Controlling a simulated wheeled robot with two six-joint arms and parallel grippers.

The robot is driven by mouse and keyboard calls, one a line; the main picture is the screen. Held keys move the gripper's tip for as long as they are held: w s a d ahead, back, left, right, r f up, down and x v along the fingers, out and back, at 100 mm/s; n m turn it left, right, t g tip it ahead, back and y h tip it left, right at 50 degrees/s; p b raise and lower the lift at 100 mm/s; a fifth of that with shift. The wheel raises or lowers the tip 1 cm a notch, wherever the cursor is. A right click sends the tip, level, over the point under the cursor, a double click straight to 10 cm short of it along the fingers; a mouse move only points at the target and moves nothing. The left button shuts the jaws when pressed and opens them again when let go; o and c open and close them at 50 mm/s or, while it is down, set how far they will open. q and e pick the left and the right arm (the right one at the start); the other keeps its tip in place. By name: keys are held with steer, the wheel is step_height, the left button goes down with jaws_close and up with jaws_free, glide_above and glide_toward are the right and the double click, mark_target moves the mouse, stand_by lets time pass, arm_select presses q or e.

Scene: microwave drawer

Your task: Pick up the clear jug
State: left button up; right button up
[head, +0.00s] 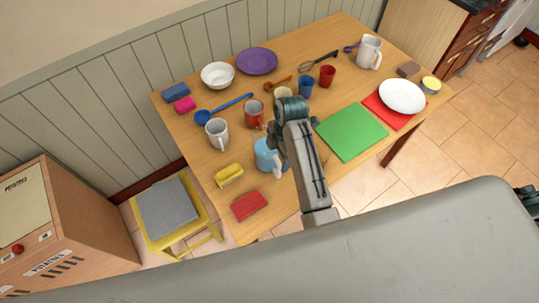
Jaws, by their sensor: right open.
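A pale blue jug (265,156) with a whitish handle stands upright near the front middle of the wooden table. It may be the clear jug, but I cannot tell for sure. A tall whitish jug (369,52) stands at the table's far right corner. My right gripper (276,149) is open, at the right side of the pale blue jug. My arm hides much of the gripper and part of this jug's right side, so I cannot tell whether they touch. My left gripper is out of view.
A red mug (254,115) and white mug (217,133) stand behind the pale blue jug. A yellow block-like item (229,175) and red block (249,205) lie in front. A green board (351,131) lies right. The table (222,208) has bare wood at its front left.

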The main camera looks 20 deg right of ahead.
mark_target(278, 159)
step_height(278, 159, down, 3)
steer(key=shift+w+d+f+p, duration=0.1)
steer(key=shift+w+f+p, duration=0.1)
steer(key=shift+p, duration=0.6)
steer(key=shift+f, duration=0.55)
jaws_close()
